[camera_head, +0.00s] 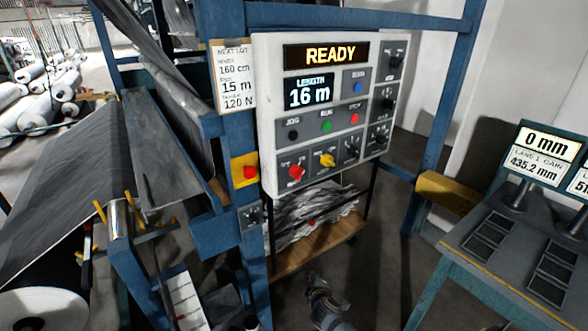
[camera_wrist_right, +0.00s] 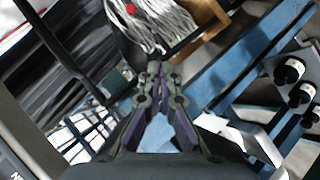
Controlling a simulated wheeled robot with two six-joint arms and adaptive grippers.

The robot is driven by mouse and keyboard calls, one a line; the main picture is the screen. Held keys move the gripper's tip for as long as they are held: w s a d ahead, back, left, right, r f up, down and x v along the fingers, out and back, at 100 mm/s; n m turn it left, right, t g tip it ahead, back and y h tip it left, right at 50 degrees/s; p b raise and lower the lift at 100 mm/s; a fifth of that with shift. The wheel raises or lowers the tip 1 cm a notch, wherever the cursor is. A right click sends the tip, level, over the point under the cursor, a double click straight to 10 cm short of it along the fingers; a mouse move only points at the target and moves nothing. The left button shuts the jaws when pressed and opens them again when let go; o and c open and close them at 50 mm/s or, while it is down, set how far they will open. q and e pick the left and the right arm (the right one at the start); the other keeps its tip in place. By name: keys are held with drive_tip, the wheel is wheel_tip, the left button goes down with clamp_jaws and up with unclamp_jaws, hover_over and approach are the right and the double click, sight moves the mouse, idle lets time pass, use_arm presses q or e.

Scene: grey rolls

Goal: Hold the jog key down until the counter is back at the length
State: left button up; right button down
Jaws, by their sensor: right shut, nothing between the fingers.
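The white control panel (camera_head: 262,110) hangs on the blue frame, with a lit sign reading READY (camera_head: 327,54). The length counter (camera_head: 308,91) reads 16 m. The jog key (camera_head: 293,135) is a black button under the label JOG, left of the green run button (camera_head: 326,127) and a red button (camera_head: 354,119). My right gripper (camera_head: 317,282) is low in the head view, well below the panel and apart from the jog key. In the right wrist view its fingers (camera_wrist_right: 155,72) are closed together with nothing between them. My left gripper is not in view.
A lot card (camera_head: 233,78) left of the panel shows 160 cm, 15 m and 120 N. A red stop button on yellow (camera_head: 249,172) sits below it. Grey web runs at left. A bench with displays (camera_head: 541,155) stands at right. Grey scrap (camera_head: 310,212) lies under the panel.

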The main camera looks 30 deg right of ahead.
sight(293, 136)
drive_tip(key=w+d+r+n+t+h, duration=0.1)
drive_tip(key=w+r+t+h, duration=0.15)
drive_tip(key=r, duration=0.95)
drive_tip(key=w+r+t+h, duration=0.1)
drive_tip(key=w+r+t, duration=0.25)
drive_tip(key=r, duration=0.95)
drive_tip(key=s+r+t+h, duration=0.1)
drive_tip(key=s+r+h, duration=0.1)
drive_tip(key=r, duration=0.9)
drive_tip(key=s+r+m+t+h, duration=0.1)
drive_tip(key=s+r+h, duration=0.1)
drive_tip(key=r, duration=0.9)
drive_tip(key=shift+s+a+h, duration=0.2)
drive_tip(key=shift+s+h, duration=0.15)
drive_tip(key=shift+s, duration=0.15)
drive_tip(key=shift+w, duration=0.15)
drive_tip(key=shift+w+a+b, duration=0.2)
drive_tip(key=shift+w+b, duration=0.25)
drive_tip(key=shift+w, duration=1.75)
drive_tip(key=shift+w+a+b, duration=0.15)
drive_tip(key=shift+w+b, duration=0.3)
drive_tip(key=shift+w, duration=1.7)
